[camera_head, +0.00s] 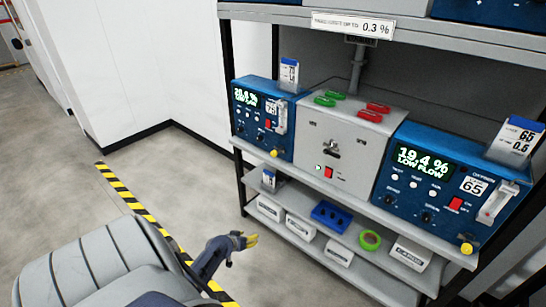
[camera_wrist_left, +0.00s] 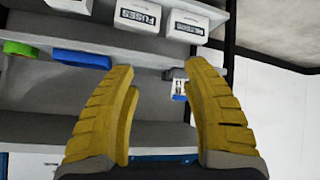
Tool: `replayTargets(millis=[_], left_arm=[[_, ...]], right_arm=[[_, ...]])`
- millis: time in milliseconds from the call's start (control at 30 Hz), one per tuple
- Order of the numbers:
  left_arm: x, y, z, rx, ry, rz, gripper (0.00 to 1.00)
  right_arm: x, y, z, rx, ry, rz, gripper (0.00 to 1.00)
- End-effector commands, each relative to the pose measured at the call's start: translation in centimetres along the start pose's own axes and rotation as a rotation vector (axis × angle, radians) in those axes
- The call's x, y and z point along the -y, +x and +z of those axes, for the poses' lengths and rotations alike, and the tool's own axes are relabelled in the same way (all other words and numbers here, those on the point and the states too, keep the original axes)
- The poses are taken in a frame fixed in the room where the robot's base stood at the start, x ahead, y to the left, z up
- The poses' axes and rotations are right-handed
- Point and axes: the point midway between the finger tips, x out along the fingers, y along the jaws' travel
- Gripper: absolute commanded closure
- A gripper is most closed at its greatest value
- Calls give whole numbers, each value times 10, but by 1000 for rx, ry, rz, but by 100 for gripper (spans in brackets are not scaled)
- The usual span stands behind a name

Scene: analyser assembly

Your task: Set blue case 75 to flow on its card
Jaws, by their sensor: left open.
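Blue case 75 (camera_head: 257,133) stands at the left end of the shelf. Its green display (camera_head: 246,96) shows a percentage and a low flow line, too small to read surely. A clear flow tube (camera_head: 281,117) is on its front right, with a yellow knob (camera_head: 273,153) below. Its card (camera_head: 289,75) stands upright on top; its figures are unreadable. My left gripper (camera_head: 251,240) is low in front of the shelves, apart from the case. In the left wrist view its yellow fingers (camera_wrist_left: 165,115) are open with nothing between them. My right gripper is out of view.
A grey panel (camera_head: 322,150) with green and red clips stands beside case 75. Blue case 65 (camera_head: 415,155) is at right with its own card (camera_head: 516,139). The lower shelf holds white boxes (camera_head: 299,229), a blue tray (camera_head: 331,215) and green tape (camera_head: 370,240).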

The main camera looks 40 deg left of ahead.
Motion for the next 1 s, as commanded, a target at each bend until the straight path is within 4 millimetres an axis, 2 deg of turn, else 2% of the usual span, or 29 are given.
replayTargets(millis=[33, 200, 300, 400, 500, 633, 833, 1000], left_arm=[[3, -4, -40, -61, -27, 24, 52], [6, -33, -154, -259, -81, 127, 52], [4, -58, -210, -376, -85, 190, 52], [2, -84, -251, -481, -72, 245, 52], [-5, -105, -278, -565, -48, 293, 52], [-18, -121, -294, -637, 7, 339, 52], [-24, -123, -296, -662, 100, 333, 52], [-28, -114, -302, -664, 114, 328, 52]], right_arm=[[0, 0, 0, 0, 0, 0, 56], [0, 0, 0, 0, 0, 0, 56], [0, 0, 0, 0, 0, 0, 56], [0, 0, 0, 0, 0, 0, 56], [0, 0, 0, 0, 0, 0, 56], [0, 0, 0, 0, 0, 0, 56], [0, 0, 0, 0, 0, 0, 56], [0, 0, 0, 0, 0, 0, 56]])
